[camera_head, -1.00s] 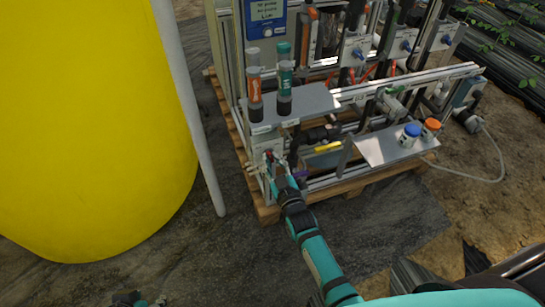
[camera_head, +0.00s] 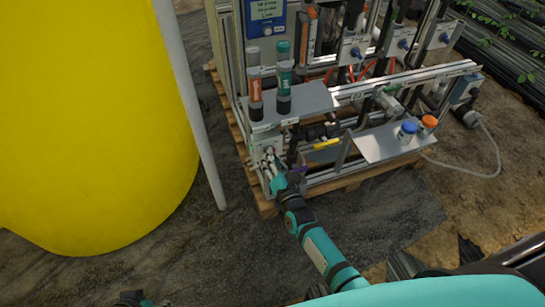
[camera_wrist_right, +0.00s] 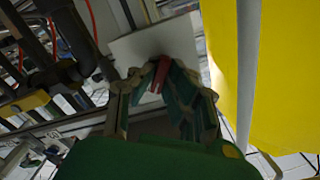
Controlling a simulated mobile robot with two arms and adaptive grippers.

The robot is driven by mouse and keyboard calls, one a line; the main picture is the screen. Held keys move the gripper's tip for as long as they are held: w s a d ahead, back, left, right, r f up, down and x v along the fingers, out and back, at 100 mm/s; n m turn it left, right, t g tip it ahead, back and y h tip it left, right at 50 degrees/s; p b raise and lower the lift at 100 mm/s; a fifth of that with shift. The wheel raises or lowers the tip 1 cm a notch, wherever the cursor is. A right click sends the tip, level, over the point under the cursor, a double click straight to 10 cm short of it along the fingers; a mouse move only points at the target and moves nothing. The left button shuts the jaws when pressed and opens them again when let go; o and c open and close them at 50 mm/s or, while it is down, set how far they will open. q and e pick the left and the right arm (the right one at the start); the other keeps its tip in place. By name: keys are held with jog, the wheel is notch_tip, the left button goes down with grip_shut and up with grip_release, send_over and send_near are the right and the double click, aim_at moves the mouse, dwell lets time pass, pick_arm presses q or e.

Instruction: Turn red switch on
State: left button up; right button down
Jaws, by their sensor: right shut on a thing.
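The red switch (camera_wrist_right: 160,75) sits in front of a pale plate (camera_wrist_right: 180,38) in the right wrist view. My right gripper (camera_wrist_right: 155,70) has its fingers closed around the switch from both sides. In the head view my right gripper (camera_head: 268,160) is at the pale box (camera_head: 264,141) on the near left corner of the skid. There the switch is hidden behind the fingers. A small part of my left gripper (camera_head: 130,298) shows at the bottom edge; its fingers cannot be made out.
A shelf (camera_head: 318,97) with two tubes stands above the box. A lower tray (camera_head: 370,150) holds blue-capped (camera_head: 407,131) and orange-capped (camera_head: 428,124) containers. A yellow tank (camera_head: 90,120) and a pale pipe (camera_head: 190,100) stand to the left. Ground in front is open.

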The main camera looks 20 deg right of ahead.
jog(key=shift+m, duration=0.9)
jog(key=c, duration=1.4)
grip_release()
jog(key=shift+o, duration=0.2)
jog(key=s, duration=1.2)
jog(key=shift+d, duration=0.25)
